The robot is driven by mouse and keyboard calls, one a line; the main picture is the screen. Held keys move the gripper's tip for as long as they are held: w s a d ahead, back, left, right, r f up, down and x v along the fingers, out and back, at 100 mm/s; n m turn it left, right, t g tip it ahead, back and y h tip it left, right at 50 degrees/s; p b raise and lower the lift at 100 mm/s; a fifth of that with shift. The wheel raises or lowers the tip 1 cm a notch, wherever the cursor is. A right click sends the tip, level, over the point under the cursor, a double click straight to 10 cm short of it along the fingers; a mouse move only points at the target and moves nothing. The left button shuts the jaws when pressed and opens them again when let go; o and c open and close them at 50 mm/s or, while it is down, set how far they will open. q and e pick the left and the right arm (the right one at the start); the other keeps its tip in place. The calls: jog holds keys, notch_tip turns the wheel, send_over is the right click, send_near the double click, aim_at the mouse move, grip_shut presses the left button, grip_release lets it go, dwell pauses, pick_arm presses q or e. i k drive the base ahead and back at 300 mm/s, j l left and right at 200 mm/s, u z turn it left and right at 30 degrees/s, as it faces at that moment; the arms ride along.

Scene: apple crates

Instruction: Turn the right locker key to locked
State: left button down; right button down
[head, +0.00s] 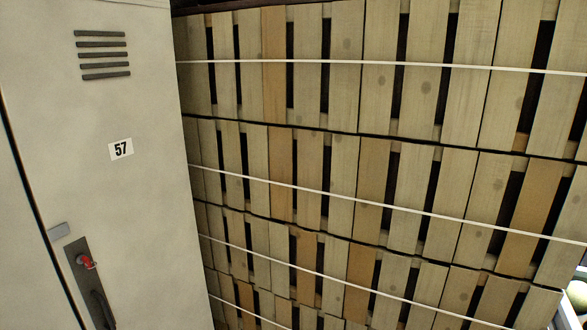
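A pale grey locker door (115,200) numbered 57 fills the left of the head view, seen tilted. A dark lock plate (80,258) sits low on the door near its left edge. A red key (86,262) is in the lock on that plate. A dark handle (102,308) is below the key and runs toward the bottom edge of the view. Whether the key stands at locked or unlocked cannot be read from here. Neither of my grippers shows in the head view, and nothing touches the key.
Stacked wooden apple crates (345,95), bound with white straps, form a wall right of the locker. A dark gap runs along the door's left edge. Part of a bin with pale round fruit (577,293) shows at lower right.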

aim_at(87, 262)
jog(key=u, duration=1.3)
